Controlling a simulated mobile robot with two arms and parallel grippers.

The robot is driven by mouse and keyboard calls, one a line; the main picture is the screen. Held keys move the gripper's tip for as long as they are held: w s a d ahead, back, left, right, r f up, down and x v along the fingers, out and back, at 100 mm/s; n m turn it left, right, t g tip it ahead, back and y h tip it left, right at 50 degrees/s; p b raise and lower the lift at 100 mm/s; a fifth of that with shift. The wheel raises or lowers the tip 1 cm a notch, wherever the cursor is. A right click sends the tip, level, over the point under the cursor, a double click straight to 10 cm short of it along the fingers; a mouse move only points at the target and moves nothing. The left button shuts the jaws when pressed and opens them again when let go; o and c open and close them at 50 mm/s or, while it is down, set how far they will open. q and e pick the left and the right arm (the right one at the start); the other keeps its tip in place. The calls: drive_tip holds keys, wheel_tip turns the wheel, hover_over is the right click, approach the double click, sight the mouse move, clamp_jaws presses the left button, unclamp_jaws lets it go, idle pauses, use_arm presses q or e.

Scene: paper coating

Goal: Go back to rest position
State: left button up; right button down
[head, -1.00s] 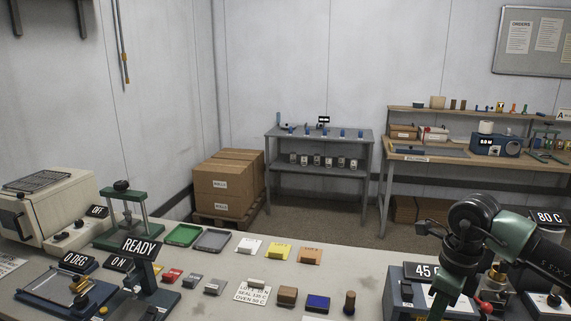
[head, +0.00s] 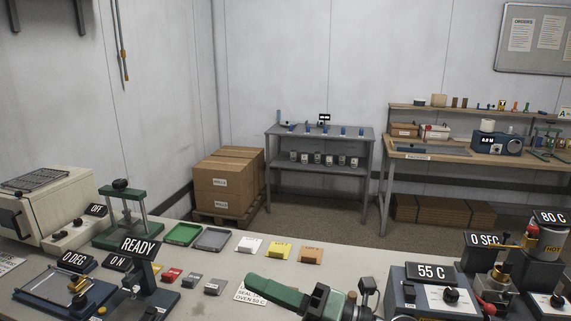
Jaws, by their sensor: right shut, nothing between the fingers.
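My left gripper is not in view.
Left on the bench (head: 225,265) are a cream oven (head: 45,210), a green press (head: 122,205), a READY device (head: 140,262), two trays and coloured pads. A 0 SEC unit and an 80 C pot (head: 545,240) stand right. Shelves and cartons stand behind.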

drive_tip(key=w+d+f+m+t+h, duration=0.25)
drive_tip(key=d+m+t+h, duration=0.3)
drive_tip(key=m, duration=0.45)
drive_tip(key=w+d+f+m+t+h, duration=0.1)
drive_tip(key=w+d+m+t+h, duration=0.2)
drive_tip(key=d+m+t+h, duration=0.5)
drive_tip(key=s+d+f+m+g+h, duration=0.35)
drive_tip(key=f+m, duration=0.25)
drive_tip(key=f, duration=0.2)
drive_tip(key=s+d+f+m+g+h, duration=0.2)
drive_tip(key=d+f+m+g, duration=0.15)
drive_tip(key=f+m, duration=0.3)
drive_tip(key=s+d+f+m+g, duration=0.2)
drive_tip(key=s+f+g, duration=0.3)
drive_tip(key=s+f, duration=0.45)
drive_tip(key=s+d+f+m+g, duration=0.25)
drive_tip(key=s+f+g, duration=0.3)
drive_tip(key=s, duration=0.65)
drive_tip(key=s+f+b, duration=0.2)
drive_tip(key=s+f, duration=0.1)
drive_tip(key=f, duration=2.8)
drive_tip(key=s+d+f+g+b, duration=0.1)
drive_tip(key=s+d+f, duration=0.1)
drive_tip(key=s+f, duration=1.3)
drive_tip(key=shift+s+d+g, duration=0.2)
drive_tip(key=shift+s+g, duration=0.2)
drive_tip(key=shift+s, duration=0.05)
